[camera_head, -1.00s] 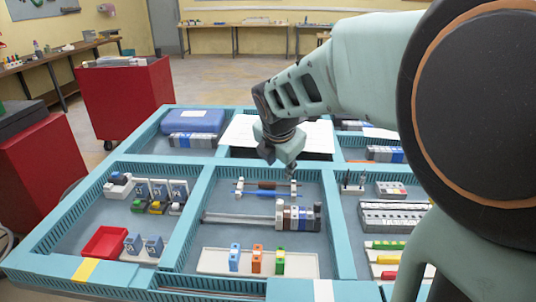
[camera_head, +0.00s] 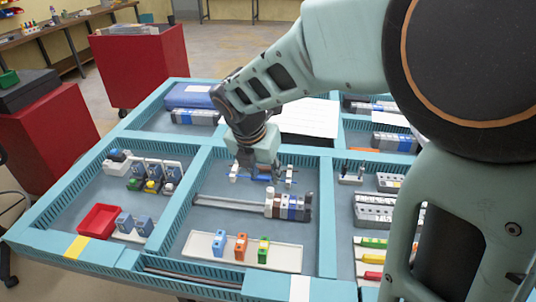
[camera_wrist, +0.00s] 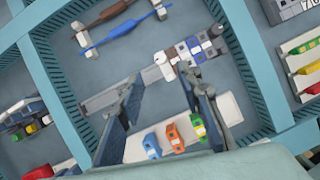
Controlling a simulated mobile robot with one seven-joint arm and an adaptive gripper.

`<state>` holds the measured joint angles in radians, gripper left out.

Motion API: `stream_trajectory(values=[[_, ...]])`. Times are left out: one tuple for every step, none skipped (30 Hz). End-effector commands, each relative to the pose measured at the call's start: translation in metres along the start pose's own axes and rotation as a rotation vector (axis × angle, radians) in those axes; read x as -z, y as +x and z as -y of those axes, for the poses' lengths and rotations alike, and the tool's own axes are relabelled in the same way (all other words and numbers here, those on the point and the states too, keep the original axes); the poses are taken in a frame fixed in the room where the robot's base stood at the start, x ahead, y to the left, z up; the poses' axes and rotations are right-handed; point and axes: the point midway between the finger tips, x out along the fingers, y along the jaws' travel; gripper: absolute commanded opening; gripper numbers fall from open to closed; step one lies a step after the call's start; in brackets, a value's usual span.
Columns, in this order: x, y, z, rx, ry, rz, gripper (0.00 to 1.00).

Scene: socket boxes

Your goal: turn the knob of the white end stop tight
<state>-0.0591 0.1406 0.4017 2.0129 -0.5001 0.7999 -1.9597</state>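The white end stop (camera_wrist: 159,58) sits at the left end of a row of grey, brown and blue terminal blocks on a metal rail. It also shows in the head view (camera_head: 269,205). Its knob is too small to make out. My gripper (camera_wrist: 161,83) is open and empty, its two fingers spread wide. In the wrist view the end stop lies beyond the fingertips, near the middle between them. In the head view my gripper (camera_head: 260,173) hangs above the screwdriver area, behind the rail (camera_head: 228,205). No contact with the end stop shows.
A blue screwdriver (camera_wrist: 108,34) and a brown one (camera_wrist: 104,14) lie on a stand behind the rail. A white tray (camera_head: 285,257) with blue, orange and green blocks is in front. Teal walls (camera_head: 189,200) border the compartment. The left part of the rail is bare.

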Motion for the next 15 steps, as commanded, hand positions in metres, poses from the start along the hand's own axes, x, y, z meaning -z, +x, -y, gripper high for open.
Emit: stream_trajectory(values=[[0.002, 0.013, 0.001, 0.003, 0.000, -0.004, 0.33], [0.002, 0.019, 0.001, 0.002, 0.001, -0.005, 0.33], [0.002, 0.027, 0.001, 0.003, 0.001, -0.004, 0.33], [0.002, 0.033, 0.001, 0.003, 0.001, -0.004, 0.33], [0.002, 0.039, 0.001, 0.002, 0.001, -0.005, 0.33], [0.002, 0.046, 0.001, 0.003, 0.001, -0.004, 0.33], [0.002, 0.052, 0.001, 0.003, 0.001, -0.004, 0.33], [0.002, 0.057, 0.000, 0.001, 0.001, -0.004, 0.33], [0.002, 0.063, 0.001, 0.002, 0.000, -0.003, 0.33], [0.002, 0.068, 0.001, 0.002, 0.000, -0.003, 0.33], [0.002, 0.072, 0.001, 0.002, 0.001, -0.003, 0.33], [0.001, 0.076, 0.000, 0.001, 0.002, -0.002, 0.33], [0.001, 0.079, 0.000, 0.000, 0.002, -0.002, 0.33], [0.001, 0.082, 0.000, 0.000, 0.002, -0.002, 0.33], [0.001, 0.085, 0.000, 0.001, 0.001, -0.001, 0.33]])
